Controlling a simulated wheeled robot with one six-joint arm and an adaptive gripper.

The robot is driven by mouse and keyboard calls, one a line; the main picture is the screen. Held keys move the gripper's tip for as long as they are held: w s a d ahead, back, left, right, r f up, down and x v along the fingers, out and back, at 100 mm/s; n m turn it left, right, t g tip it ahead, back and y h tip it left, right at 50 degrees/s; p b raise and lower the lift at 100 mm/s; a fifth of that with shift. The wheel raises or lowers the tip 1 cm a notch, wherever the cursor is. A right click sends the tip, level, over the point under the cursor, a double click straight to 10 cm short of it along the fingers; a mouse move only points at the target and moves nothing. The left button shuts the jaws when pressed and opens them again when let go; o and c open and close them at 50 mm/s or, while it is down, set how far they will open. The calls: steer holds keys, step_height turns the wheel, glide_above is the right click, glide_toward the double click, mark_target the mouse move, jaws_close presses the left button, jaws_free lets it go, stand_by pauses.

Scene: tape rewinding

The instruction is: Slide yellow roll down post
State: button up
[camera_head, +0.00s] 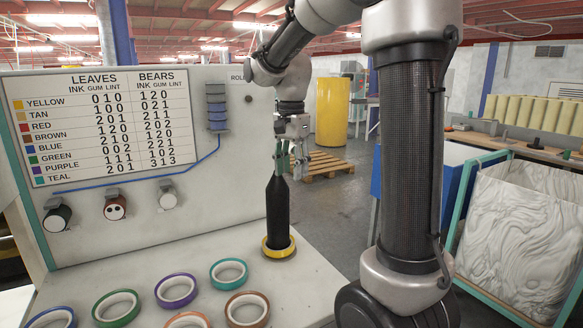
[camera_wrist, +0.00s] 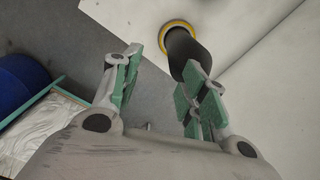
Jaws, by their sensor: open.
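The yellow roll (camera_head: 278,251) lies around the foot of the black post (camera_head: 277,215), at the right end of the bench. It also shows in the wrist view as a yellow ring (camera_wrist: 179,28) around the base of the dark post (camera_wrist: 186,50). The post stands upright with a tapered top. My gripper (camera_head: 290,172) is above the post's top in the head view, pointing down, with its green-padded fingers apart. In the wrist view my gripper (camera_wrist: 160,78) is open and empty. The post's near end is partly hidden behind its right finger.
Blue (camera_head: 52,318), green (camera_head: 116,308), purple (camera_head: 177,290), teal (camera_head: 229,273) and brown (camera_head: 247,309) rolls lie on the bench (camera_head: 215,250) left of the post. An upright panel (camera_head: 225,170) with a chart stands behind.

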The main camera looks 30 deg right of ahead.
step_height(320, 180, up, 12)
stand_by(0.4)
stand_by(0.9)
